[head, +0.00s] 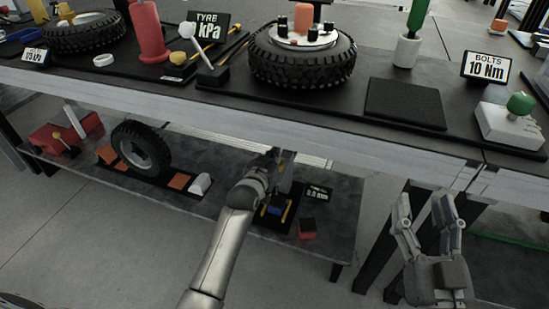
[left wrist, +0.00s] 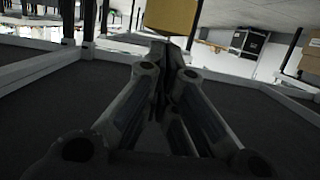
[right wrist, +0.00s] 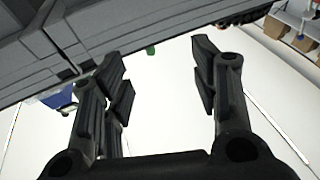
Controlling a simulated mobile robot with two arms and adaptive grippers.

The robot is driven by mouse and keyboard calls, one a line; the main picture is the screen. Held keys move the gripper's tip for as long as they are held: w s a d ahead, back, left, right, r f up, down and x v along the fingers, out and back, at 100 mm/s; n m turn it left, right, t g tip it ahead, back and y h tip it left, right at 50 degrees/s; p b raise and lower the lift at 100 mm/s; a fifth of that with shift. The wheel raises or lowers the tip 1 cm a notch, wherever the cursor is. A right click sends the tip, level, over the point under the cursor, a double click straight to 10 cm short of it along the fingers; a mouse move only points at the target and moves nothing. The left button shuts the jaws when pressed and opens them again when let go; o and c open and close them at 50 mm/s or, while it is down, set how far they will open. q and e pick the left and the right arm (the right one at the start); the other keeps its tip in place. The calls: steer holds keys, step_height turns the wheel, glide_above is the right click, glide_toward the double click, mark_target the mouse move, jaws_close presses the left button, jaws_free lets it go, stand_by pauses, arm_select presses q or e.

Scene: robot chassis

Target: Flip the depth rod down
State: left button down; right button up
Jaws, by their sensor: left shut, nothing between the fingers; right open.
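On the lower shelf (head: 330,222), a small dark station holds a blue piece (head: 273,210), thin yellow pieces (head: 285,212) and a display (head: 318,192) that seems to read in mm. I cannot tell which part is the depth rod; my left arm partly hides the station. My left gripper (head: 285,158) is shut and empty, above and behind the station near the bench's front edge. In the left wrist view its fingers (left wrist: 165,52) are together, with a yellow block (left wrist: 172,15) beyond them. My right gripper (head: 422,200) is open and empty, right of the shelf.
The upper bench carries a tyre (head: 302,62), a black pad (head: 404,103) and a green-knobbed box (head: 510,125). Its front edge (head: 200,109) overhangs the shelf. A wheel (head: 141,148) stands left on the shelf; a red-and-black block (head: 307,229) lies right of the station.

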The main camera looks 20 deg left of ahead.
stand_by(0.3)
arm_select(q)
step_height(320, 180, down, 4)
steer(key=shift+r+b, duration=0.25)
steer(key=shift+b, duration=0.2)
steer(key=shift+f, duration=0.3)
arm_select(e)
steer(key=shift+s+a+r+t+y, duration=0.15)
steer(key=shift+s+r+t, duration=0.25)
steer(key=shift+r, duration=0.35)
steer(key=shift+s+d+r+t+y, duration=0.1)
steer(key=shift+s+r+t+y, duration=0.15)
steer(key=shift+r+t, duration=0.4)
steer(key=shift+s+a+r+t+y, duration=0.1)
steer(key=shift+s+r+t, duration=0.25)
steer(key=shift+r, duration=0.45)
steer(key=shift+w, duration=0.1)
